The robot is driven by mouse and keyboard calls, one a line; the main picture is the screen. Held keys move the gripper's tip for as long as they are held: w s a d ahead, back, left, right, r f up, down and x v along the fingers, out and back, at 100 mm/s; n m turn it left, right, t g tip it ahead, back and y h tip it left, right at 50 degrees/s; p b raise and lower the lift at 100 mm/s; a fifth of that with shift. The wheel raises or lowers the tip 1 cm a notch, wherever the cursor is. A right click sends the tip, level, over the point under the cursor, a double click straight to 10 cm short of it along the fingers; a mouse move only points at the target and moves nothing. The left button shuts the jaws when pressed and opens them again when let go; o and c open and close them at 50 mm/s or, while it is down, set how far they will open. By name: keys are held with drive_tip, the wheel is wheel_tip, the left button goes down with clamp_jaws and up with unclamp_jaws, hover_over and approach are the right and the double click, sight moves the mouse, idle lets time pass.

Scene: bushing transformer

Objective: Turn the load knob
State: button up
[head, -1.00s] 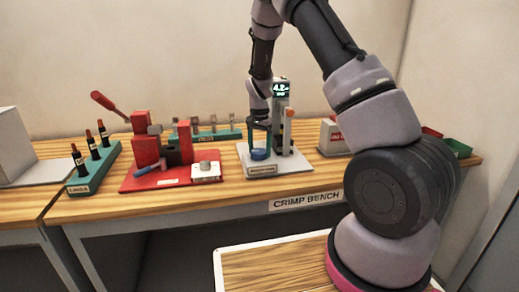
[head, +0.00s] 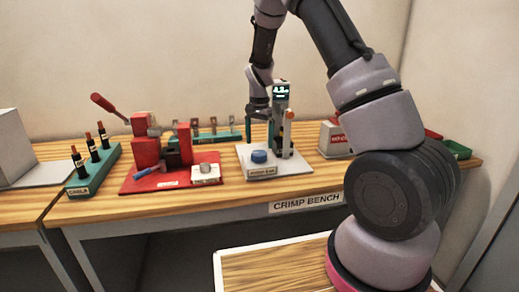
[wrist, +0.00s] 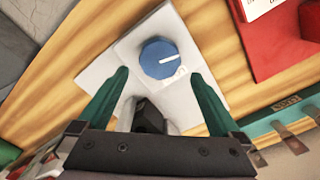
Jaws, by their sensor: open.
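A round blue knob (head: 259,156) with a white pointer line sits on a light grey base (head: 292,166) of a small tester. Lettering on the base is too small to read. In the wrist view the knob (wrist: 160,58) is in full view, its line pointing right and slightly up. My gripper (head: 260,132) is open and empty, above the knob and apart from it. In the wrist view its two green fingers (wrist: 160,77) stand either side of the knob's lower part, with free room between. The tester's column (head: 282,115) bears a lit display (head: 282,90).
A green rack (head: 218,136) is behind. A white and red box (head: 331,140) and green bin (head: 457,148) are to the right.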

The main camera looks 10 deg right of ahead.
sight(259, 153)
wheel_tip(259, 153, up, 6)
drive_tip(key=shift+r, duration=0.1)
idle(0.4)
drive_tip(key=f+n, duration=0.3)
drive_tip(key=n, duration=0.4)
drive_tip(key=f+n, duration=0.4)
drive_tip(key=n, duration=0.2)
drive_tip(key=f+n, duration=0.3)
drive_tip(key=n, duration=0.4)
drive_tip(key=shift+s+a+f+n, duration=0.1)
drive_tip(key=shift+s+f+n, duration=0.15)
drive_tip(key=shift+f+n, duration=0.05)
